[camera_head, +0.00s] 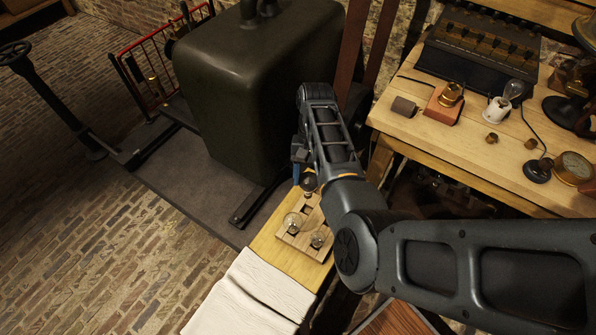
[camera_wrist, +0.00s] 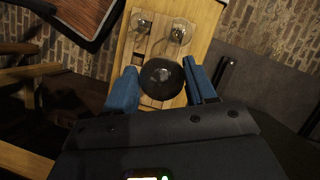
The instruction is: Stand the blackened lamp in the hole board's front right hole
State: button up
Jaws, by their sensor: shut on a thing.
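My gripper (camera_wrist: 161,80) is shut on the blackened lamp (camera_wrist: 162,78), a dark round bulb between its two blue fingers in the wrist view. The lamp also shows in the head view (camera_head: 309,184), below the fingers, over the far part of the wooden hole board (camera_head: 284,238). In the wrist view the board (camera_wrist: 154,45) lies under the lamp. Two clear lamps stand in the board, one (camera_head: 292,222) to the left and one (camera_head: 318,239) nearer. An empty dark square hole (camera_wrist: 137,59) shows beside the lamp. The lamp's base is hidden, so I cannot tell whether it touches the board.
A white cloth (camera_head: 250,295) lies on the narrow bench's near end. A large dark green tank (camera_head: 235,95) stands close behind and left of my arm. A workbench (camera_head: 450,140) at right carries a white lamp holder (camera_head: 497,109), a brick-coloured block (camera_head: 442,108) and small parts.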

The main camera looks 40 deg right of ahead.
jog(key=s+d+f+m+t+b, duration=0.1)
jog(key=d+f+m+t+b, duration=0.1)
jog(key=d+f+m, duration=0.3)
jog(key=s+d+f+m+t+b, duration=0.2)
jog(key=d+m, duration=0.5)
jog(key=m, duration=0.4)
notch_tip(320, 180, down, 4)
jog(key=shift+s+r+t+y+b, duration=0.1)
jog(key=shift+s+t+y+b, duration=0.2)
jog(key=shift+t+b, duration=0.6)
jog(key=shift+w+r+p, duration=0.1)
jog(key=shift+w+p, duration=0.05)
jog(key=shift+p, duration=0.4)
jog(key=shift+f+b, duration=0.75)
jog(key=shift+f, duration=0.95)
jog(key=o, duration=1.2)
jog(key=shift+o, duration=0.2)
